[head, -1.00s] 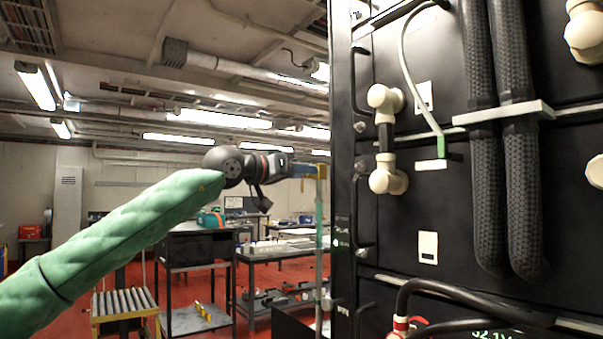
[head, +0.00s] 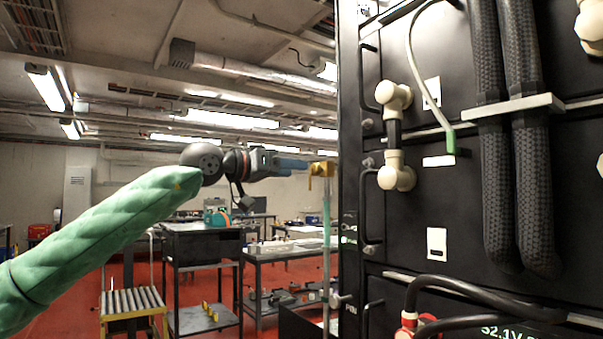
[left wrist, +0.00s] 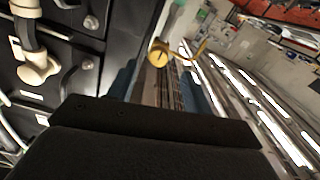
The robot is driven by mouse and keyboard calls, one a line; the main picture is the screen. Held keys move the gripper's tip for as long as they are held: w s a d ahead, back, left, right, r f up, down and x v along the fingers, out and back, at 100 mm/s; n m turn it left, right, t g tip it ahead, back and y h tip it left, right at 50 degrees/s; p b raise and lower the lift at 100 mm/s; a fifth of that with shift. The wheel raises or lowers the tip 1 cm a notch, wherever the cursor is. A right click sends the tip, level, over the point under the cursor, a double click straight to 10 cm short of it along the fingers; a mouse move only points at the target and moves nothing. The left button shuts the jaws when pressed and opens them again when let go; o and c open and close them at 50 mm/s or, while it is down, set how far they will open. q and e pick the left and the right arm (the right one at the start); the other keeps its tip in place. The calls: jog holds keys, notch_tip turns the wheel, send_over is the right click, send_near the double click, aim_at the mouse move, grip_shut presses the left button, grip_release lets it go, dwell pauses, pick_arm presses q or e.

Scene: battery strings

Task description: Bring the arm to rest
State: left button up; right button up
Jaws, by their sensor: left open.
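My left arm in its green sleeve reaches in from the left in the head view. Its left gripper (head: 305,165) points right, toward the black cabinet (head: 376,215). The jaws are open, with blue fingers. A yellow fitting (head: 322,169) tops an upright pale-green pole (head: 326,225) just beyond the fingertips. In the left wrist view, the yellow round end (left wrist: 158,54) with a curved yellow hook shows past the blue fingers; whether it touches them I cannot tell. My right gripper is not in view.
The cabinet carries cream connectors (head: 396,177), thick black hoses (head: 497,190) and cables close on the right. A dark cart (head: 200,247), a roller stand (head: 133,303) and workbenches (head: 290,255) stand behind the arm. Open red floor shows between them.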

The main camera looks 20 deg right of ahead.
pick_arm(q)
jog(key=shift+v, duration=0.95)
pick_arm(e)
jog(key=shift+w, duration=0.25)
